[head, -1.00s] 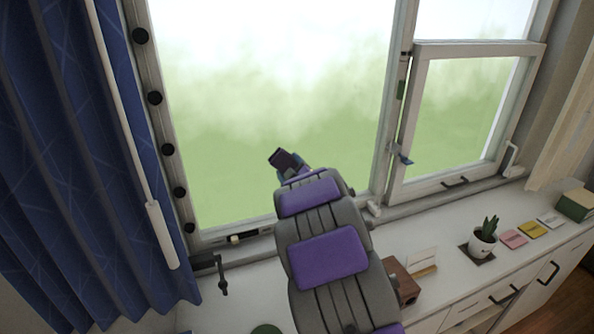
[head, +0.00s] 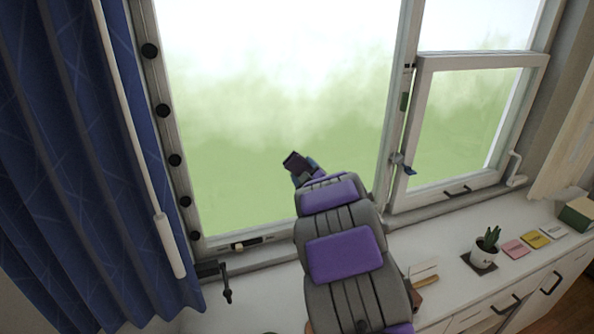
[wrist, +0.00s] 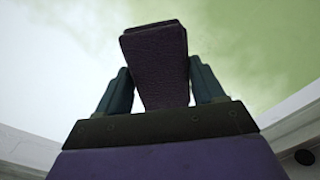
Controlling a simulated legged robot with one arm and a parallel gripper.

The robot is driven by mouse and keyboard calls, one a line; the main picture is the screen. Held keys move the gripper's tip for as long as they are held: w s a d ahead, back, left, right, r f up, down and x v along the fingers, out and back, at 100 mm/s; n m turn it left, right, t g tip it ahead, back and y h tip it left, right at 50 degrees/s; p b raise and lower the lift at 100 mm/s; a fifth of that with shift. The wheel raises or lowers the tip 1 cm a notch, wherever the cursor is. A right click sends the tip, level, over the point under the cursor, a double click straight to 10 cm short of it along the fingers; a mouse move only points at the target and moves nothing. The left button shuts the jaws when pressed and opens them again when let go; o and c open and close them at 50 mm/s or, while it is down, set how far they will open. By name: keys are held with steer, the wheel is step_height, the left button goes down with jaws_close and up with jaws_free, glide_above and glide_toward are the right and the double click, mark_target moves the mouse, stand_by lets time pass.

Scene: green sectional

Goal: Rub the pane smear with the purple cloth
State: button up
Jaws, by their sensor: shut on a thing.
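My gripper (head: 302,172) reaches up in front of the large window pane (head: 270,95). In the wrist view, my gripper's two fingers (wrist: 160,88) are shut on the dark purple cloth (wrist: 155,50), which sticks out beyond them. The cloth (head: 296,161) shows small and dark in the head view. The pane has a hazy white and green look. I cannot pick out a separate smear, and I cannot tell whether the cloth touches the glass. My arm hides the lower right of the pane.
A blue curtain (head: 60,150) hangs at the left. A smaller framed window (head: 465,130) is at the right. The white sill counter (head: 450,240) holds a potted plant (head: 485,248), coloured note pads (head: 535,240) and a green box (head: 577,215). A black handle (head: 227,290) sticks out at the lower left.

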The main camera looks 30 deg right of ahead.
mark_target(334, 159)
steer(key=shift+s+d+p, duration=0.35)
steer(key=shift+d+p, duration=0.2)
steer(key=shift+d, duration=0.85)
steer(key=shift+s+d+p, duration=0.35)
steer(key=shift+d+p, duration=0.25)
steer(key=shift+d, duration=0.75)
steer(key=shift+s+d+p, duration=0.35)
steer(key=shift+d+p, duration=0.2)
steer(key=shift+d, duration=0.85)
steer(key=shift+s+d+r+p, duration=0.1)
steer(key=shift+s+d+p, duration=0.2)
steer(key=shift+d, duration=0.4)
steer(key=shift+s+d+p, duration=0.15)
steer(key=shift+d+p, duration=0.2)
steer(key=shift+d, duration=0.3)
steer(key=shift+s+d, duration=0.1)
steer(key=shift+d, duration=0.25)
steer(key=shift+a, duration=0.1)
steer(key=shift+b+v, duration=0.3)
steer(key=shift+v, duration=2.7)
steer(key=shift+v, duration=1.5)
